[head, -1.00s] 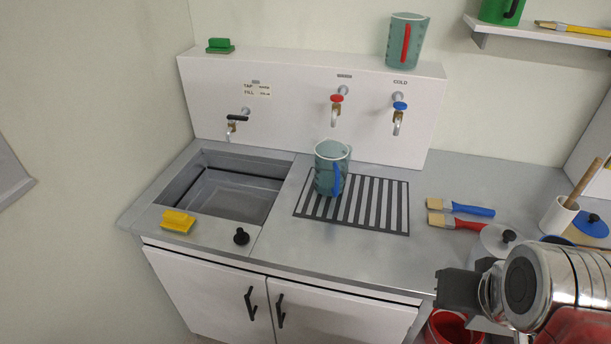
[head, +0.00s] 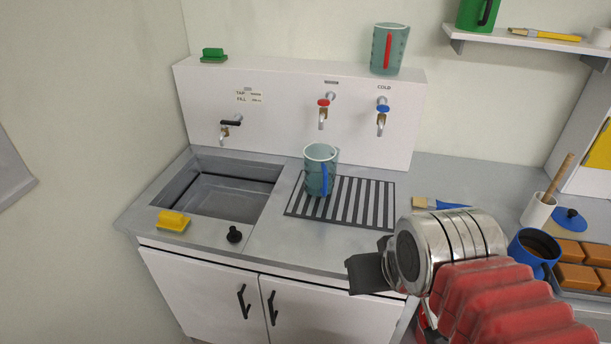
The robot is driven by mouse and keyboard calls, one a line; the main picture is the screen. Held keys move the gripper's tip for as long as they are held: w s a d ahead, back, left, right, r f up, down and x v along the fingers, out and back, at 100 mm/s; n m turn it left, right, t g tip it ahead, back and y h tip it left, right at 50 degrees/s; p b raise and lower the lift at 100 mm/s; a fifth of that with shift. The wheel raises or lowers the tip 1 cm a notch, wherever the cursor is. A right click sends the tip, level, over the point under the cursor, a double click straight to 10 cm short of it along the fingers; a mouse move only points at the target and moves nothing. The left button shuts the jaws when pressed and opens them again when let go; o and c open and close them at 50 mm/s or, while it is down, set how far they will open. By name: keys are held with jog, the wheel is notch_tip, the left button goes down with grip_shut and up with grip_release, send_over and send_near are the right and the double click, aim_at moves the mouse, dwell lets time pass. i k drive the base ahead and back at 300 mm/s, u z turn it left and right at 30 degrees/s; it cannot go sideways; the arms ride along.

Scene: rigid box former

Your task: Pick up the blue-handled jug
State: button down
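The blue-handled jug (head: 314,172) is a translucent teal jug. It stands upright on the striped drain grid (head: 377,206), right of the sink, with its blue handle facing the front right. My gripper (head: 362,274) is at the counter's front edge, to the right of and nearer than the jug, and clear of it. Its dark fingers point left, and the silver wrist behind them hides part of the counter. I cannot tell how far the fingers are apart.
A red-handled jug (head: 400,52) stands on the ledge above the taps. The sink (head: 232,196) is at left, with a yellow brush (head: 172,221) and black knob (head: 234,234) in front. A blue-handled brush (head: 440,203), blue pot (head: 530,252) and orange blocks (head: 574,276) are at right.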

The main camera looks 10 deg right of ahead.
aim_at(321, 175)
jog(key=k, duration=1.3)
jog(key=u, duration=0.25)
jog(key=i, duration=0.7)
jog(key=u, duration=0.9)
jog(key=i, duration=1.15)
jog(key=u, duration=0.3)
